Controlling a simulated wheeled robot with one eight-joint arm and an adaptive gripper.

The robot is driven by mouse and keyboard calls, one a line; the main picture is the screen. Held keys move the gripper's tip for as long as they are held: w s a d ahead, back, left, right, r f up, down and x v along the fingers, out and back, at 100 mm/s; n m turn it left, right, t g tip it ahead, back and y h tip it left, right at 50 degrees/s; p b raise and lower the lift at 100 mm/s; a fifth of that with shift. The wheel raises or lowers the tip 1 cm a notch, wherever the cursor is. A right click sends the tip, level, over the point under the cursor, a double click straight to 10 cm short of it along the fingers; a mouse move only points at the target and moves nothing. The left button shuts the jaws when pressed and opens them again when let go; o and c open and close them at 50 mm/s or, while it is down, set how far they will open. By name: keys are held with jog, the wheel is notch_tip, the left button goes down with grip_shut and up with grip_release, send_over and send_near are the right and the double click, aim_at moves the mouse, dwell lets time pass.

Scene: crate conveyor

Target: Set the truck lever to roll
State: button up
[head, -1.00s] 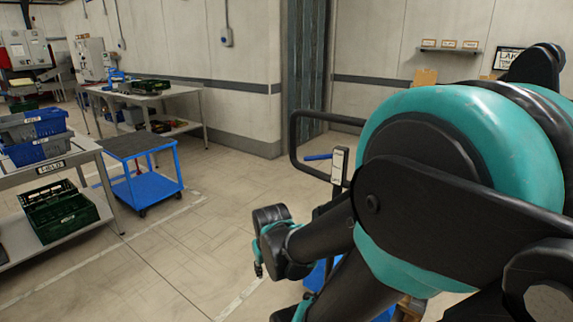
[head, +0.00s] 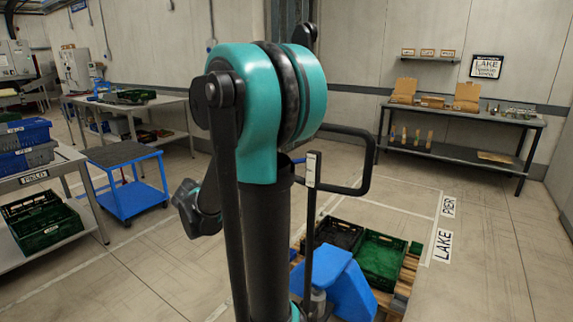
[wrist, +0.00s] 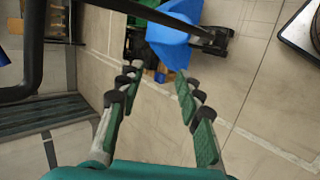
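The pallet truck shows in the head view with a blue body (head: 343,284), an upright dark pole and a black loop handle (head: 368,160). A pale marked plate (head: 313,169) sits at the pole's top. The truck's blue body (wrist: 172,38) and dark pole (wrist: 160,14) lie beyond the fingertips. The loop handle (wrist: 33,60) is to their left. My gripper is hidden in the head view.
Green crates (head: 380,258) and a dark crate rest on a wooden pallet (head: 408,268) by the truck. A blue cart (head: 133,196) and tables stand left. A workbench (head: 460,116) stands at the back right. Floor at the right is clear.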

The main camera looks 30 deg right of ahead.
jog(key=w+d+r+g+h, duration=0.35)
jog(key=w+r+h, duration=0.6)
jog(key=r, duration=0.45)
jog(key=shift+y, duration=0.45)
jog(key=d, duration=0.5)
jog(key=s+d, duration=0.1)
jog(key=d, duration=1)
jog(key=shift+s+d+f, duration=0.1)
jog(key=shift+s+d, duration=0.15)
jog(key=shift+d, duration=0.05)
jog(key=shift+c, duration=0.4)
grip_shut()
